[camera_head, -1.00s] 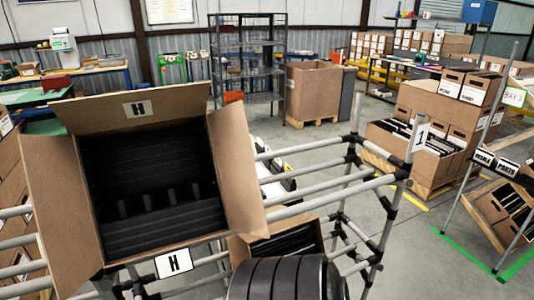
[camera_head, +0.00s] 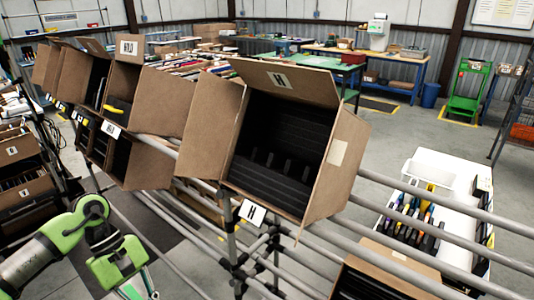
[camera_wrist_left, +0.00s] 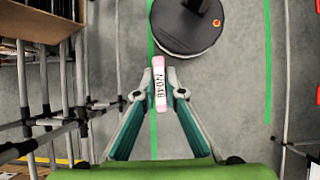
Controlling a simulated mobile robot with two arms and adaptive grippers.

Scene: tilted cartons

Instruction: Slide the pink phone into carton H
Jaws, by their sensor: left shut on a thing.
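Carton H (camera_head: 280,139) is an open brown box on the pipe rack in the middle of the head view. It is tilted towards me, with its flaps spread and black slotted dividers inside. A white sign with H (camera_head: 252,212) hangs below its opening. My left gripper (camera_wrist_left: 160,95) is shut on the pink phone (camera_wrist_left: 159,72), a slim pink and white bar with dark lettering, seen above the floor in the left wrist view. In the head view my left gripper is at the lower left, below and left of carton H. The phone is not clear there. My right gripper is not in view.
Another tilted carton, marked HOLD (camera_head: 111,129), stands left of carton H on the same rack. Grey rack pipes (camera_head: 400,249) run to the lower right. A lower carton (camera_head: 385,268) sits at the bottom. A white bin unit (camera_head: 437,190) stands at the right.

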